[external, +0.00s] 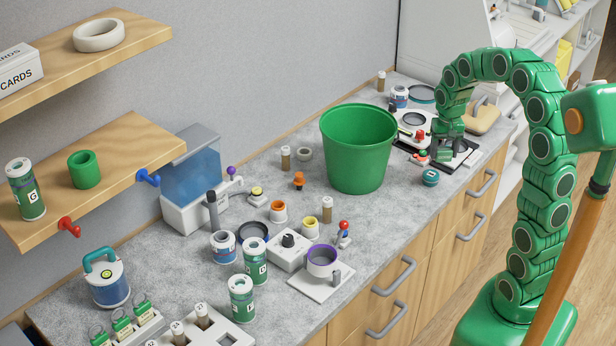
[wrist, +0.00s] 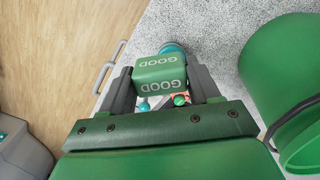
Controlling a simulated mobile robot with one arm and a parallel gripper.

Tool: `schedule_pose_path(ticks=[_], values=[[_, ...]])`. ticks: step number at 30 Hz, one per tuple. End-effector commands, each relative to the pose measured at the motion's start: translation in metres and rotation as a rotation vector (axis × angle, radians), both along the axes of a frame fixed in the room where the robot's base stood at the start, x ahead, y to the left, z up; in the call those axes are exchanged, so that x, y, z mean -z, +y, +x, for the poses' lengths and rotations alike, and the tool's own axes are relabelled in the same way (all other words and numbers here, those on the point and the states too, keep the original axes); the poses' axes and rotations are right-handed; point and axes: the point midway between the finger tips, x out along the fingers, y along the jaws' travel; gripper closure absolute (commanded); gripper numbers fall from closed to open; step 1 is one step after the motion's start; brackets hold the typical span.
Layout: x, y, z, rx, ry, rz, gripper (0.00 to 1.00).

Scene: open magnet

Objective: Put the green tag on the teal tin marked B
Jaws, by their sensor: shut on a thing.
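My gripper (wrist: 160,78) is shut on the green tag (wrist: 160,75), a green block with GOOD printed in white on its faces. The tag sits between both fingers. A teal tin (wrist: 173,48) shows just beyond the tag in the wrist view, partly hidden by it, so I cannot tell whether they touch. In the external view a small teal tin (external: 431,177) stands near the counter's front edge, below and left of my gripper (external: 455,152). Its mark is too small to read. The held tag cannot be made out in the external view.
A large green bucket (external: 357,150) stands left of my gripper; it also shows in the wrist view (wrist: 280,75).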

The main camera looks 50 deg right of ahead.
Motion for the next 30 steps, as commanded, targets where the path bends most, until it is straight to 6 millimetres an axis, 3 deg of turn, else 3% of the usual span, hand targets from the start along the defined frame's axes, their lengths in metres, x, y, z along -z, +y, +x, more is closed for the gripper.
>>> schedule_pose_path(ticks=[12, 23, 30], values=[[0.042, -0.016, 0.032, 0.001, -0.001, 0.0, 0.69], [0.054, -0.02, 0.041, 0.001, -0.001, -0.001, 0.69], [0.084, -0.02, 0.04, 0.001, 0.002, 0.001, 0.69]])
